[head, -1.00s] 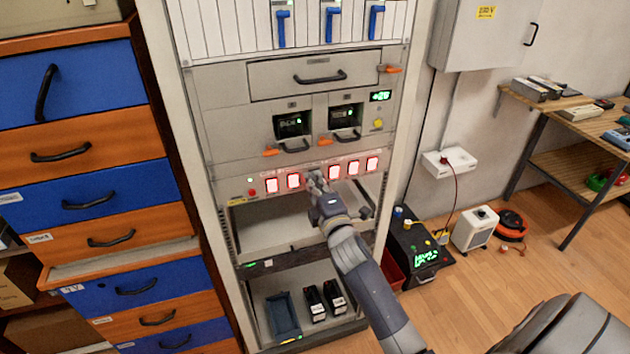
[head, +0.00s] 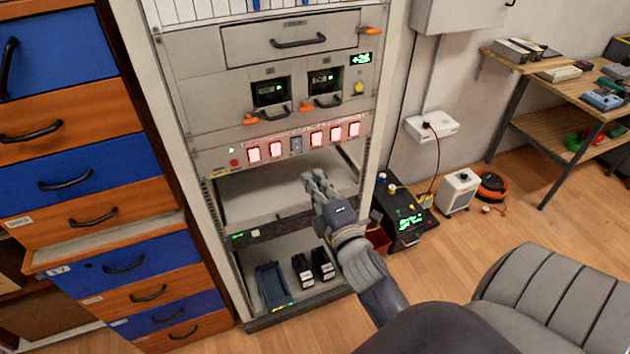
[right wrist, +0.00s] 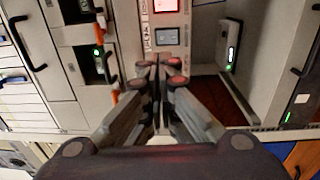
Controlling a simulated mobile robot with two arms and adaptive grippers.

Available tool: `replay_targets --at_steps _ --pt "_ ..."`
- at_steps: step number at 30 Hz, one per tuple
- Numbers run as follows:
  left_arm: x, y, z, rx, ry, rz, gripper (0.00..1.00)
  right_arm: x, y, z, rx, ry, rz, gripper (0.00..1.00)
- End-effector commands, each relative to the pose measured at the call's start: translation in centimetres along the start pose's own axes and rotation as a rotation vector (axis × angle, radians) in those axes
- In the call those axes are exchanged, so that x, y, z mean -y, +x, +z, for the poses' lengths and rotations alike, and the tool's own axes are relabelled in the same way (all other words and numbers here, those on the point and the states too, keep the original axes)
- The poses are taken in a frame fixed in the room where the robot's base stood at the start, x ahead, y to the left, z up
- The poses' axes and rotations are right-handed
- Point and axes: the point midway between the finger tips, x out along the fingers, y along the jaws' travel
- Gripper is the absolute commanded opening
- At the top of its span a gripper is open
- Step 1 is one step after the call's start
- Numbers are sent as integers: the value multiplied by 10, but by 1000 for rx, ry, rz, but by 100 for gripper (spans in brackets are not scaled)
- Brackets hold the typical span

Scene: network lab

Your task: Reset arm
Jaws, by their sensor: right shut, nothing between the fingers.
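My right gripper (head: 318,183) is shut and empty in the head view. It is in front of the open bay of the rack, below the row of switches. In the right wrist view its fingertips (right wrist: 160,72) are close together, pointing at the rack front. A dark, unlit switch (head: 296,144) sits in the row between red-lit switches (head: 316,138). The dark switch also shows in the right wrist view (right wrist: 167,37), beyond the fingertips. My left gripper is not in view.
The rack's lower shelf holds a blue tray (head: 272,284) and two black devices (head: 302,268). A blue and orange drawer cabinet (head: 70,175) stands at the left. A black box (head: 405,225) and white heater (head: 458,190) stand on the floor at right.

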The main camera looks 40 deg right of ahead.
Motion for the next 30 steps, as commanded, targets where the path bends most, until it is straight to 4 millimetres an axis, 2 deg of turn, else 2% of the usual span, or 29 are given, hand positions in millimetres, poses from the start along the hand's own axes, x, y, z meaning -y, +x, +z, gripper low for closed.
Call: replay_targets --at_steps 16,19,20,23,26,27,29,30 --pt "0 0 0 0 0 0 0 1 0 0 0 1 -2 0" --pt "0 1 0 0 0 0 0 16 0 -3 -5 24 -30 0" --pt "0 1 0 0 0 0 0 26 0 -4 -8 39 -48 0" --pt "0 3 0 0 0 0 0 76 -2 -12 -17 122 -142 0" --pt "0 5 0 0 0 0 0 147 -14 -24 -18 239 -280 0" --pt "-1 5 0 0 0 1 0 178 -22 -30 -13 290 -341 0" --pt "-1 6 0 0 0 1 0 221 -36 -37 0 363 -429 0" --pt "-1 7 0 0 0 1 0 249 -48 -41 12 410 -487 0"
